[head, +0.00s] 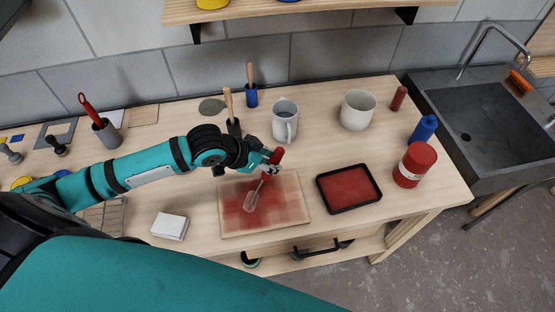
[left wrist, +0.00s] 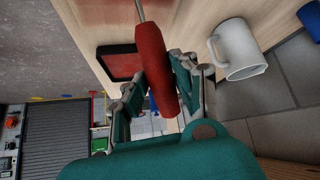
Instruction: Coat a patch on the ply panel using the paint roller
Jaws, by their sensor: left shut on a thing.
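The paint roller has a red handle (head: 275,157), a thin metal shaft and a pale pinkish head (head: 253,197). My left gripper (head: 270,166) is shut on the handle. The left wrist view shows the red handle (left wrist: 152,62) between the two fingers, with the shaft running out of its upper end and the roller head out of frame. The ply panel (head: 234,229) lies flat on the bench with smeared red paint over its middle. The roller head is over this painted area; whether it touches cannot be told. My right gripper is not in view.
A black tray of red paint (head: 349,209) lies right of the panel. A red tin (head: 415,165) and a blue bottle (head: 422,130) stand farther right. A grey mug (head: 285,122) and pale pot (head: 358,110) stand behind. A white block (head: 170,226) lies left of the panel.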

